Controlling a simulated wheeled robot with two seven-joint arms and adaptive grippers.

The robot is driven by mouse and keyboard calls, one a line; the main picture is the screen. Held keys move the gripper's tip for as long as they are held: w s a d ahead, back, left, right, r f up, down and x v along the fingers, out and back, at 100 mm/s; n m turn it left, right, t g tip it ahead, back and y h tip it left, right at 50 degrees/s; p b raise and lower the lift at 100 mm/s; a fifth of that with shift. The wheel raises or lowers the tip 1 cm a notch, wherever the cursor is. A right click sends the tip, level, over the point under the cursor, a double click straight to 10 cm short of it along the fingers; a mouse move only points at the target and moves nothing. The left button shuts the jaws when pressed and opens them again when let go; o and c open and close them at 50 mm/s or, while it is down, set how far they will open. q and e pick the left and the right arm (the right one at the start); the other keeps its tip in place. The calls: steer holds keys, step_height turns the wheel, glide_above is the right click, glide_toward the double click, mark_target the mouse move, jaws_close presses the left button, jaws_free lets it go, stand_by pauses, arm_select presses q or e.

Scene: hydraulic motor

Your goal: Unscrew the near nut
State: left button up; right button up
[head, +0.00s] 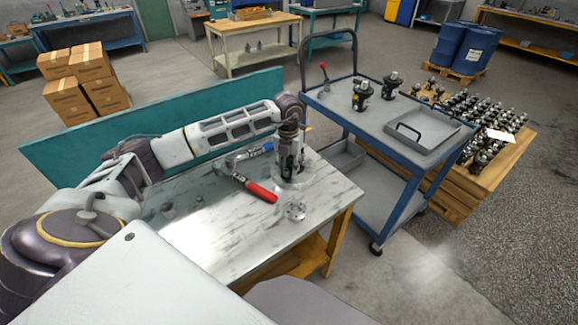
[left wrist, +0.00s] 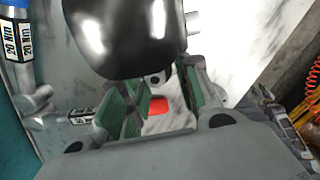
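My left gripper (head: 289,172) points down over the tabletop, close around or beside the hydraulic motor, whose base plate (head: 305,178) shows beneath it. In the left wrist view the motor's glossy black body (left wrist: 125,40) fills the top, just beyond the fingers. The two green-padded fingers of the left gripper (left wrist: 156,100) stand apart. A grey flange part with a dark round spot shows between them, below the black body. I cannot tell whether that spot is a nut or a hole. No nut is clearly visible. My right gripper is not in view.
A blue cart (head: 341,114) with two motors and a tray stands to the right. The worktable (head: 215,237) has clear room in front.

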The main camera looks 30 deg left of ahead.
arm_select(q)
steer(key=shift+s+a+f, duration=0.15)
steer(key=shift+s+a, duration=0.2)
stand_by(0.4)
stand_by(0.3)
steer(key=shift+m+b, duration=0.45)
steer(key=shift+m, duration=0.75)
steer(key=shift+a+m+b, duration=0.1)
steer(key=shift+m+b, duration=0.4)
steer(key=shift+m, duration=1.3)
steer(key=shift+w+d+r, duration=0.15)
steer(key=shift+d+r, duration=0.1)
steer(key=shift+c, duration=0.5)
steer(key=c, duration=0.5)
steer(key=shift+d, duration=0.15)
jaws_close()
